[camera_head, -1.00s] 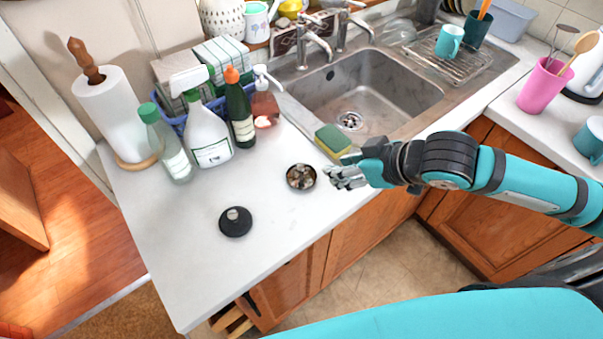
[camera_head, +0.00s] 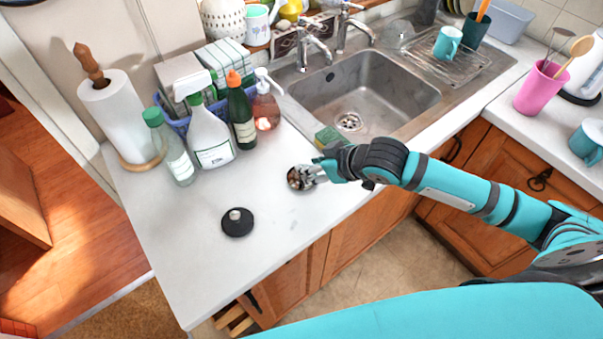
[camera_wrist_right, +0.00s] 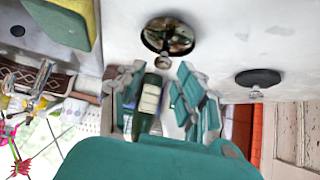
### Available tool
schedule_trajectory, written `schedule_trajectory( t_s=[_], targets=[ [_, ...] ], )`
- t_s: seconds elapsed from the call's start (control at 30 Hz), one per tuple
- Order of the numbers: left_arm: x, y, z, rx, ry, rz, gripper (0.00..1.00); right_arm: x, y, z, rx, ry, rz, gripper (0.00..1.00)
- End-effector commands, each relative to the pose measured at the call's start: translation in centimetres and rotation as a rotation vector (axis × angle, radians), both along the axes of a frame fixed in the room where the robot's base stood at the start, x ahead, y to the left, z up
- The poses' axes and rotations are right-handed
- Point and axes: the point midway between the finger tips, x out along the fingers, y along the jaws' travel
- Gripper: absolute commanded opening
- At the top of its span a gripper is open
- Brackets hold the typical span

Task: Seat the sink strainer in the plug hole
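The sink strainer (camera_head: 294,180), a round metallic piece with a dark rim, lies on the white counter left of the sink. It also shows near the top of the right wrist view (camera_wrist_right: 168,36), with a small knob at its edge. My right gripper (camera_head: 307,175) is at its right side and hides part of it. In the right wrist view the fingers (camera_wrist_right: 160,72) are spread, with nothing held between them; contact with the strainer cannot be told. The plug hole (camera_head: 349,122) is in the floor of the empty metal sink (camera_head: 375,95). My left gripper is out of view.
A black disc with a metal knob (camera_head: 237,222) lies nearby, also seen in the wrist view (camera_wrist_right: 258,77). A green-yellow sponge (camera_head: 329,138) sits between strainer and sink. Bottles (camera_head: 211,140) and a paper roll (camera_head: 115,115) stand behind. The front-left counter is clear.

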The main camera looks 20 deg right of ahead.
Motion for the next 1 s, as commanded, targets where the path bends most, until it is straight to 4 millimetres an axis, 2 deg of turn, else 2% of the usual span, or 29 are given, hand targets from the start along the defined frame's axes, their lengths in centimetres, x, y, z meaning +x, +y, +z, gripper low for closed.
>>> schedule_trajectory(
  t_s=[0.23,0.4,0.67,0.9,1.0],
  targets=[
    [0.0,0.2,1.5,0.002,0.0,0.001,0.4,1.5,1.3,-2.3,0.001,0.002,-0.001,0.34],
    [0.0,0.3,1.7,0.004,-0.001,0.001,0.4,2.6,1.9,-3.8,-0.001,0.0,-0.001,0.34],
    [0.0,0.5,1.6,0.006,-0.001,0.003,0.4,2.7,2.0,-4.0,-0.001,-0.001,0.0,0.34],
    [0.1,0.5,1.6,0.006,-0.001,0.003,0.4,2.7,2.0,-4.0,-0.001,0.0,-0.001,0.02],
    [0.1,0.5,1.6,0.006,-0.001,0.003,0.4,2.7,2.0,-4.0,-0.001,0.0,-0.001,0.0]
  ],
)
